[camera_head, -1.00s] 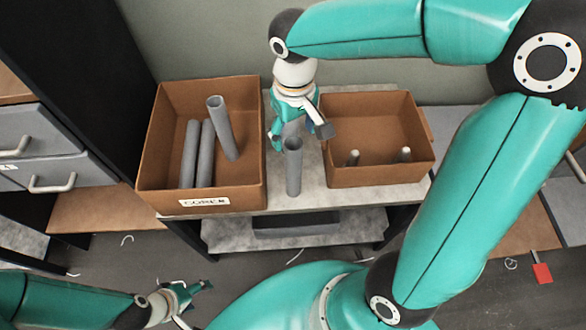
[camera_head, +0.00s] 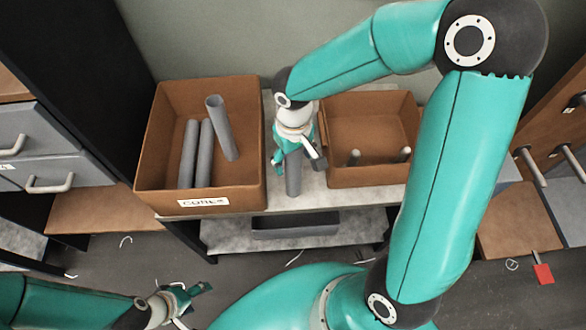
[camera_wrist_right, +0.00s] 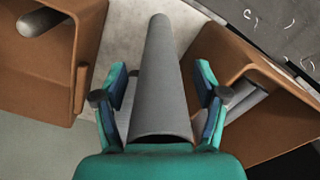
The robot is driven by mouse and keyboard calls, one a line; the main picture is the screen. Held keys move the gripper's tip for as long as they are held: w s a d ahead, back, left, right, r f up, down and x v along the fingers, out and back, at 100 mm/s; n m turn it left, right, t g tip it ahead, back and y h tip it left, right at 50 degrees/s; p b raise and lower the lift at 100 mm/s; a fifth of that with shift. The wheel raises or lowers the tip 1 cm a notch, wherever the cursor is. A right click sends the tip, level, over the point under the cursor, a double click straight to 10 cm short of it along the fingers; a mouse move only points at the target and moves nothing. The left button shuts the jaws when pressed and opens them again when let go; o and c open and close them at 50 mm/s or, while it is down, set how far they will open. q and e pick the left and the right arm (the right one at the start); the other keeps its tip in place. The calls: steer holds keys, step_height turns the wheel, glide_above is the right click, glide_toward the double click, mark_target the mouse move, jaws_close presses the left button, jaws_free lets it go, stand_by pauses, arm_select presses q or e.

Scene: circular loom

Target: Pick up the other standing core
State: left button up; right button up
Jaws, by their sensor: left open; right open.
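A grey tube-shaped core (camera_head: 293,183) stands upright on the shelf top between two brown boxes. My right gripper (camera_head: 298,160) is open and over the core from above, hiding its top in the head view. In the right wrist view, the core (camera_wrist_right: 160,85) lies between the open fingers of my right gripper (camera_wrist_right: 162,95), with a gap visible on each side. More grey cores (camera_head: 222,128) lean in the left box (camera_head: 160,175). My left gripper (camera_head: 185,300) is open and empty at the lower left, far from the cores.
The right box (camera_head: 375,178) stands close beside the core and holds two short pale pegs (camera_head: 354,157). The left box has a white label. A grey tray (camera_head: 295,226) sits on the lower shelf. Grey drawers (camera_head: 50,152) stand at the left.

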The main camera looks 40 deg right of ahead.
jaws_close()
steer(key=shift+r, duration=0.1)
stand_by(0.4)
step_height(320, 180, up, 20)
steer(key=p, duration=0.2)
stand_by(0.3)
steer(key=c, duration=0.7)
jaws_free()
jaws_close()
